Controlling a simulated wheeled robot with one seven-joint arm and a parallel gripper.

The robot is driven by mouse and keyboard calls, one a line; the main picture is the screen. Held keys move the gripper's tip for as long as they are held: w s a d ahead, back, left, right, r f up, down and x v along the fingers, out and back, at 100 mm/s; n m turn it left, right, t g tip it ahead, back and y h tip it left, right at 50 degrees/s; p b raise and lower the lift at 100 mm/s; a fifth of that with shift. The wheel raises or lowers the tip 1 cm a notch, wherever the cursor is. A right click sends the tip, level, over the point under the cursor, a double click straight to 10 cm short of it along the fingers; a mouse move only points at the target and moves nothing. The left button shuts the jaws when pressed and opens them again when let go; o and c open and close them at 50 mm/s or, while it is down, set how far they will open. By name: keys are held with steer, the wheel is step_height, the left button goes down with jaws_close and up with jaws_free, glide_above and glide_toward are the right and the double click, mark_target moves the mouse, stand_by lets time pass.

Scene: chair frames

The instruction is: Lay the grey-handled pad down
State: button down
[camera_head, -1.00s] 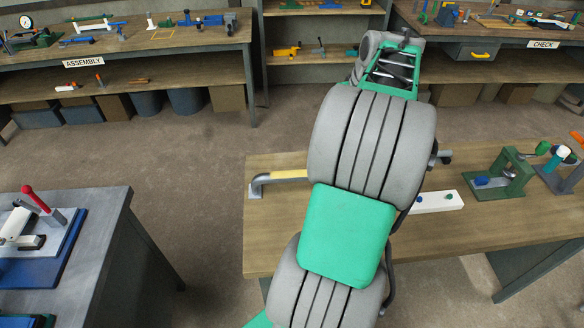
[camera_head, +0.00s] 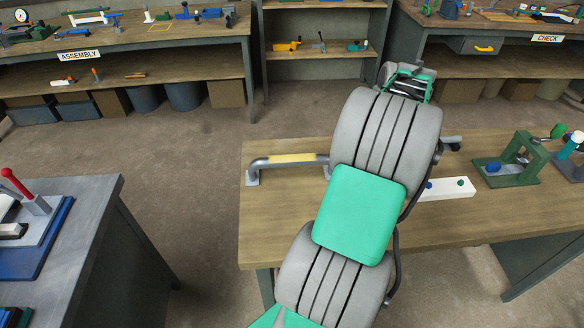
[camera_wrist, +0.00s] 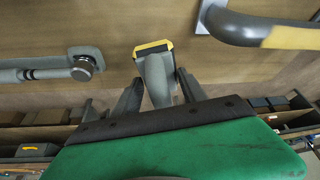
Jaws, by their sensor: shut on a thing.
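In the wrist view my gripper (camera_wrist: 158,92) is shut on the grey-handled pad (camera_wrist: 155,72). The pad shows as a grey handle between the dark fingers, with a yellow-edged head at its far end. The head points towards the wooden bench top (camera_wrist: 120,25); I cannot tell whether it touches it. The same bench (camera_head: 300,215) shows around the arm.
A grey bar with a yellow grip (camera_head: 290,158) stands on the bench at left, close to my gripper in the wrist view (camera_wrist: 255,32). A grey rod with a round end (camera_wrist: 55,66) lies opposite. A white block (camera_head: 447,188) and green fixture (camera_head: 510,160) stand at right. The bench's front left is clear.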

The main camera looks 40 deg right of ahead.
steer(key=shift+f, duration=0.3)
steer(key=shift+f, duration=0.1)
steer(key=shift+f+b, duration=1.35)
steer(key=shift+f, duration=0.6)
steer(key=c, duration=0.6)
jaws_free()
steer(key=shift+o, duration=0.2)
steer(key=v, duration=0.8)
